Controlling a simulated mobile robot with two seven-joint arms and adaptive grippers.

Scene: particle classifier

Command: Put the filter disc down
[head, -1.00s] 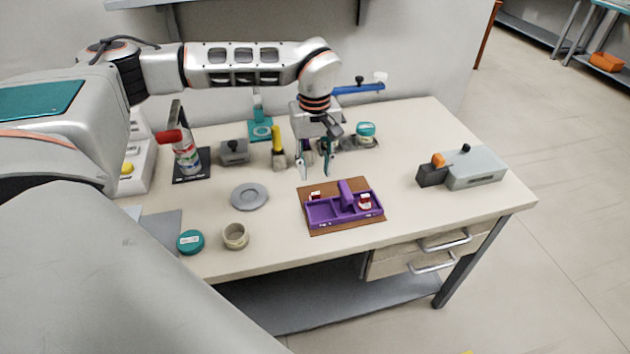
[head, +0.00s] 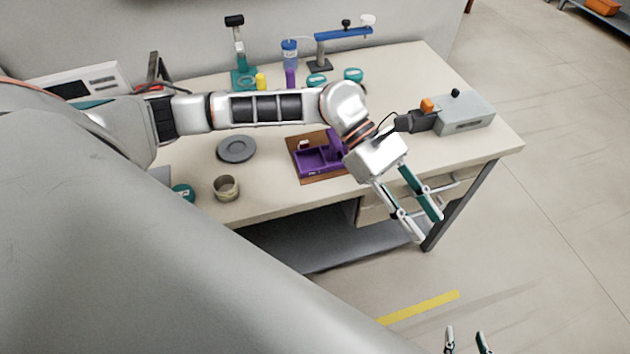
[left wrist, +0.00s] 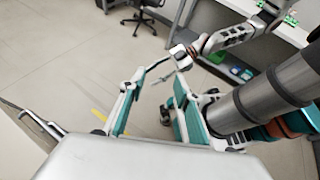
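I cannot pick out a filter disc for certain. A grey round dish (head: 237,149) lies flat on the table, left of the purple tray (head: 313,170). My left gripper (head: 428,228) hangs beyond the table's front edge, in front of the drawers. Its teal-padded fingers are apart, with nothing visible between them. They also show spread in the left wrist view (left wrist: 159,75). My right gripper (head: 466,333) shows only as two separated fingertips at the bottom edge, over the floor; I see nothing between them.
The purple tray sits on a brown mat, its right side partly hidden by my left wrist. A grey box device (head: 466,117) stands at the right. An open jar (head: 226,188) and a teal lid (head: 183,193) are near the front edge. Bottles and stands line the back.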

